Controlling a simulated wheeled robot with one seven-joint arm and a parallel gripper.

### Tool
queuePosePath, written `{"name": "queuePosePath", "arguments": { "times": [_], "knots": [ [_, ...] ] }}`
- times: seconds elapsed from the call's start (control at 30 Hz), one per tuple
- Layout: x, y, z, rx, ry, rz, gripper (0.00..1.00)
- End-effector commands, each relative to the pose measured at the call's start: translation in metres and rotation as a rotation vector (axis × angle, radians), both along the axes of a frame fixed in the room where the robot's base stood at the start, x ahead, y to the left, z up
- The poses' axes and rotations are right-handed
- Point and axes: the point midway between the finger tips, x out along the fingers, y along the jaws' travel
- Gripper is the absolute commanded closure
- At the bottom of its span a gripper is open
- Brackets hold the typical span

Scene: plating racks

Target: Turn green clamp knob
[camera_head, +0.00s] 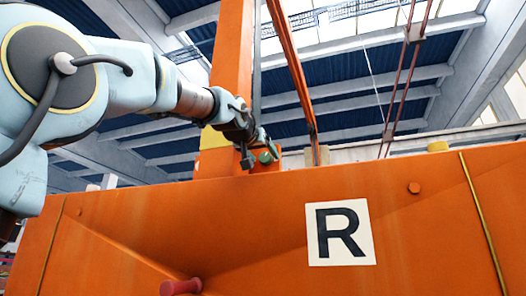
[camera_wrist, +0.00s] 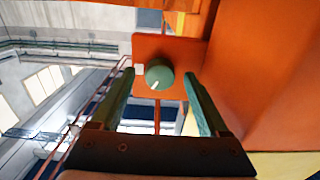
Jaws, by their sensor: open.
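The green clamp knob (camera_head: 265,157) sits on a small orange bracket at the foot of the orange upright. In the wrist view the knob (camera_wrist: 159,74) is round, with a white mark near its lower edge, on an orange plate (camera_wrist: 146,46). My gripper (camera_head: 258,150) is at the knob in the head view. In the wrist view my gripper (camera_wrist: 154,82) is open, with one green finger to the left and one to the right of the knob. Gaps show between the fingers and the knob. I cannot tell whether the fingertips reach its depth.
A large orange beam (camera_head: 270,225) with a white R sign (camera_head: 340,233) spans the front. The orange upright (camera_head: 231,65) rises behind my gripper. A red peg (camera_head: 181,287) sticks out low on the beam. In the wrist view an orange wall (camera_wrist: 265,80) fills the right side.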

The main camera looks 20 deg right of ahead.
Motion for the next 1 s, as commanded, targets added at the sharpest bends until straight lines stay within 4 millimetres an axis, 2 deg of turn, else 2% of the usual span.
{"name": "queuePosePath", "arguments": {
  "times": [0.33,1.0],
  "knots": [
    [0.0031,-0.0029,-0.0006,0.001,-0.001,0.0,0.22],
    [0.0029,-0.0028,-0.0005,0.0,0.0,0.0,0.97]
  ]
}}
